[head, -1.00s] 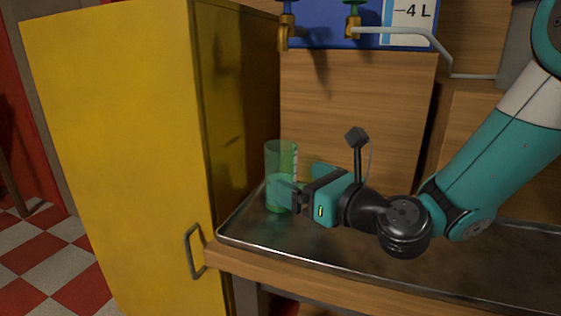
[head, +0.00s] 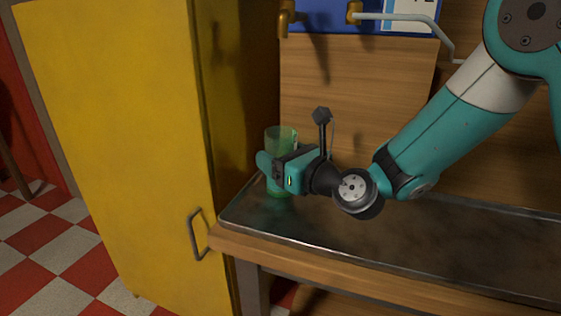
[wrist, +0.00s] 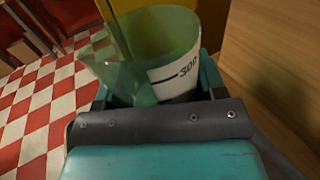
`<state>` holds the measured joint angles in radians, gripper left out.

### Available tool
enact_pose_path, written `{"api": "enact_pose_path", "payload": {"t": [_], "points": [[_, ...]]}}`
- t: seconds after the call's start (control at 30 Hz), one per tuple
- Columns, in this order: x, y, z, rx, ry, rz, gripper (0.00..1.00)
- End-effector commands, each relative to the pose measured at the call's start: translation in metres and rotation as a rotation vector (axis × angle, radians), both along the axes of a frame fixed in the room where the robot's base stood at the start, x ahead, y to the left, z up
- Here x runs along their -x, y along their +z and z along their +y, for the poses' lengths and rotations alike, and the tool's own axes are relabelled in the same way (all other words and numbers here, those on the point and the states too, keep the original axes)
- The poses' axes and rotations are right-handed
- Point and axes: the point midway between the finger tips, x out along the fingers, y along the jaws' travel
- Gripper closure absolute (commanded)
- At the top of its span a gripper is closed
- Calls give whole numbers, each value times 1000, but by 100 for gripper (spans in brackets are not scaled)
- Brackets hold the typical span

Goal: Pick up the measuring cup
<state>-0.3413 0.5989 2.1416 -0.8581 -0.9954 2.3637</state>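The measuring cup (head: 281,138) is a see-through green cylinder that stands upright on the metal tray beside the yellow cabinet. In the wrist view, the cup (wrist: 150,55) shows a white scale strip with a black mark and number. My gripper (head: 268,167) is at the cup's side, roughly mid-height. In the wrist view, my gripper's fingers (wrist: 155,90) are spread wide, with the cup between them. I cannot tell whether both fingers touch it. The lower part of the cup is partly hidden by the gripper in both views.
The metal tray (head: 400,235) lies on a wooden bench and is clear to the right. A yellow cabinet (head: 120,140) with a handle (head: 196,236) stands close on the left. A wooden panel (head: 360,100) and brass taps (head: 354,12) are behind.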

Motion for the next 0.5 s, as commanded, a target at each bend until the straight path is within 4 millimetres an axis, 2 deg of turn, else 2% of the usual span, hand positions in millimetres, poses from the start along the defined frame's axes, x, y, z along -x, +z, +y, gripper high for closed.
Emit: {"api": "enact_pose_path", "payload": {"t": [0.03,0.1,0.33,0.5], "points": [[0,0,0,0,0,0,59],[0,1,0,-1,0,-1,70],[0,4,0,-1,0,-2,71],[0,34,0,-1,0,-6,71]]}}
